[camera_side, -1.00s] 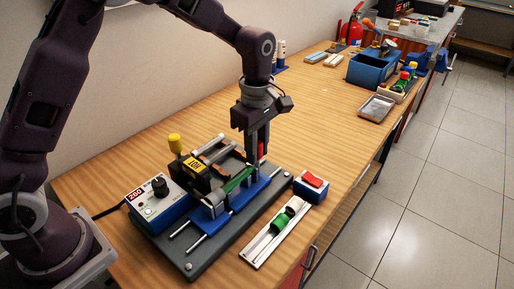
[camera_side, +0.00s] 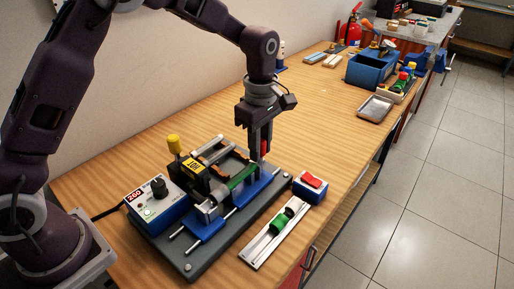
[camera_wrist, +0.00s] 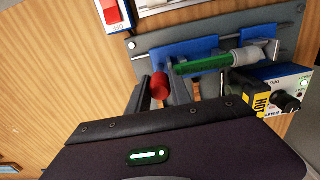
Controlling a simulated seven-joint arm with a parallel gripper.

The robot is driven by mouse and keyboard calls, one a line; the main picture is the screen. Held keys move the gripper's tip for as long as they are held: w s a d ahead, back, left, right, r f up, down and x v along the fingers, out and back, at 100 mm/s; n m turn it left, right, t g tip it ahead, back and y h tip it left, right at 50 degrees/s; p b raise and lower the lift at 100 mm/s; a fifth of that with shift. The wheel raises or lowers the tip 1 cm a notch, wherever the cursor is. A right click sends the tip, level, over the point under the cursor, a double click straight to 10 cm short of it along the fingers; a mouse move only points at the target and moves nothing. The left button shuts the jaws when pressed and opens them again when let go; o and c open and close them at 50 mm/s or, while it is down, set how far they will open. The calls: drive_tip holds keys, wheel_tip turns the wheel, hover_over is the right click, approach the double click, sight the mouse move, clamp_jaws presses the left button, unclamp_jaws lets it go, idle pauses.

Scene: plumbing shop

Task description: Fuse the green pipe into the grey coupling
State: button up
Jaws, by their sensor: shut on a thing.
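The green pipe (camera_side: 241,178) lies level in the blue clamp machine; it also shows in the wrist view (camera_wrist: 203,64). The light grey coupling (camera_wrist: 248,56) is in line with it, and their ends meet in the wrist view. How deep the pipe sits inside is too small to tell. In the side view the coupling (camera_side: 211,207) is partly hidden beside the heater. My gripper (camera_side: 259,172) points down at the machine's far end, shut on a red knob (camera_wrist: 160,85), which shows between its fingers.
The black heater (camera_side: 194,172) with a HOT label and yellow handle stands close beside the pipe. The control box (camera_side: 158,204) reads 260. A red switch (camera_side: 312,181) and a white tray (camera_side: 272,238) with a green piece lie to the right.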

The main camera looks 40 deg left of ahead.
drive_tip(key=shift+w, duration=1.45)
drive_tip(key=o, duration=1.1)
drive_tip(key=shift+c, duration=0.2)
wheel_tip(320, 180, up, 8)
